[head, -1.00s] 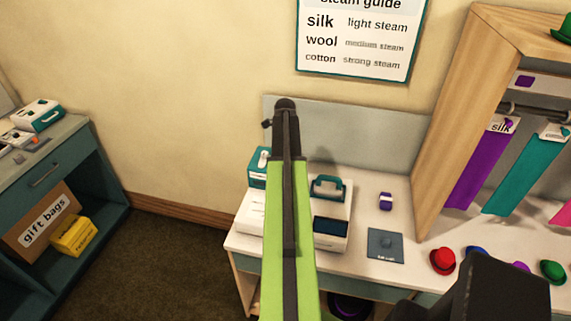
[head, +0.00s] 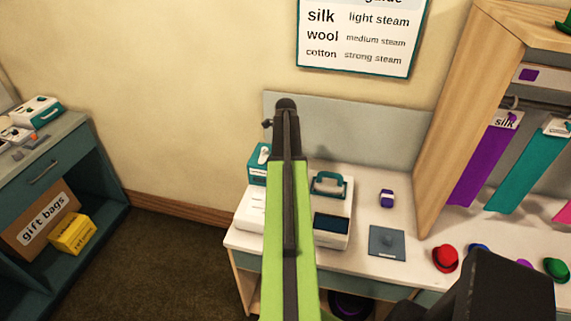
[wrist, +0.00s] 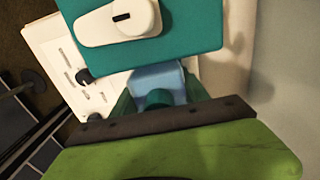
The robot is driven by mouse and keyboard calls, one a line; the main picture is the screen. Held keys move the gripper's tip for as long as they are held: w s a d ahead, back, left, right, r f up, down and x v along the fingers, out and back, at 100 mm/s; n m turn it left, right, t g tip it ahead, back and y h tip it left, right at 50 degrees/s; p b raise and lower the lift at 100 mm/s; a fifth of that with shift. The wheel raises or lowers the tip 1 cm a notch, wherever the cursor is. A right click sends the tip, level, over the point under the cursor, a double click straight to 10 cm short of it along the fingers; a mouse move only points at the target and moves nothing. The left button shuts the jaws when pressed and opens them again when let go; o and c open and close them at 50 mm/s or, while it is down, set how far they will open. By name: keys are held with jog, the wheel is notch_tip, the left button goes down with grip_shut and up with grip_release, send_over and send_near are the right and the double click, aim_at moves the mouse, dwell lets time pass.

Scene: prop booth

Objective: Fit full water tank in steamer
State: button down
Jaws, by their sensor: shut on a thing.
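In the wrist view a light blue water tank (wrist: 155,76) with a teal cap sits between the fingers of my gripper (wrist: 160,92), which is shut on it. A teal panel with a white rounded piece and a dark slot (wrist: 122,22) covers the tank's far end. I cannot tell whether the tank touches it. In the head view a white appliance with a teal handle (head: 329,184), which may be the steamer, stands on the table. A teal box with a white piece (head: 259,162) stands behind left. My arm hides my gripper and the tank there.
The white table (head: 370,178) also holds a purple-and-white item (head: 386,198) and a grey-blue pad (head: 387,242). Small hats, including a red one (head: 445,258), lie at right by a wooden rack (head: 447,125). A grey back panel (head: 365,130) rises behind the table.

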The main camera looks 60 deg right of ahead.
jog(key=shift+f+b, duration=0.6)
jog(key=shift+f, duration=0.05)
jog(key=shift+c, duration=2.4)
grip_release()
jog(key=shift+r, duration=0.1)
notch_tip(320, 180, up, 17)
jog(key=p, duration=1.7)
jog(key=shift+r, duration=0.2)
